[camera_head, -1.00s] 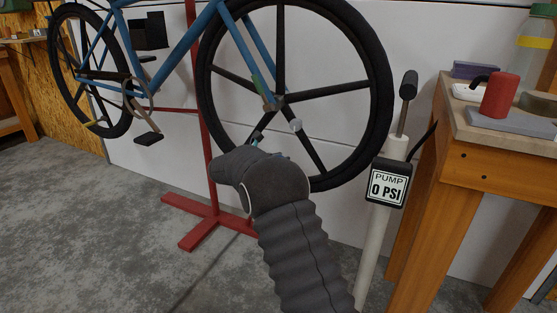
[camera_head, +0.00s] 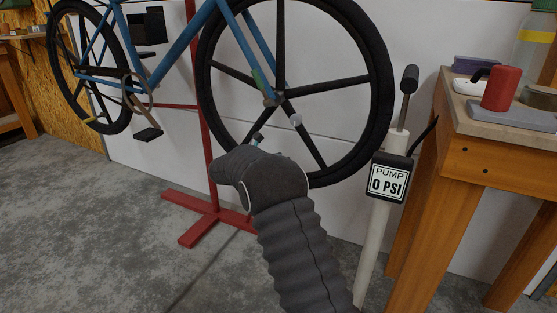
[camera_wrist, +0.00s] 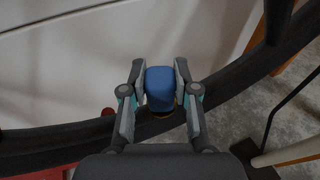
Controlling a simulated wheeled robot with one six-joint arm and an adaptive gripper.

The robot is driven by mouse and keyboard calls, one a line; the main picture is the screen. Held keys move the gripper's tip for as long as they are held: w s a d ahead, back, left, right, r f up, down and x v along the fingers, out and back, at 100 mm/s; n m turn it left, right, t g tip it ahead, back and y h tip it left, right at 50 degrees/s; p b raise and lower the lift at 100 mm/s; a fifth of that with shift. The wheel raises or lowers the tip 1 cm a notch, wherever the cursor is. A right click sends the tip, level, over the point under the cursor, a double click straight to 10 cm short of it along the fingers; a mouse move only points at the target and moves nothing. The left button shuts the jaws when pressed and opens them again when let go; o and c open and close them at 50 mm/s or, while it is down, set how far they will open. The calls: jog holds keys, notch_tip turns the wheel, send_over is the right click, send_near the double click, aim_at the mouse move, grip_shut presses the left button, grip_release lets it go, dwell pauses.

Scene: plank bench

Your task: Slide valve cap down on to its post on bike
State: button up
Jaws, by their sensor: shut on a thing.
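The blue valve cap (camera_wrist: 160,86) is between the two fingers of my gripper (camera_wrist: 160,70) in the wrist view, with a pad against each side. A small brass-coloured bit shows at the cap's lower edge; I cannot tell if it is the post or part of the cap. The cap is in front of the dark wheel rim and tyre (camera_wrist: 55,138). In the head view, the bike's front wheel (camera_head: 378,95) stands upright. My gripper (camera_head: 257,139) is at its lower left, mostly hidden behind my arm. The cap and post cannot be made out there.
A red stand (camera_head: 213,218) supports the blue bike (camera_head: 183,48). A white pump (camera_head: 374,235) with a gauge reading 0 PSI stands right of the wheel. The wooden bench (camera_head: 480,150) at right holds a red can (camera_head: 499,90). Open concrete floor lies at left.

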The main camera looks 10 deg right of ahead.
jog(key=o, duration=0.9)
jog(key=v, duration=1.2)
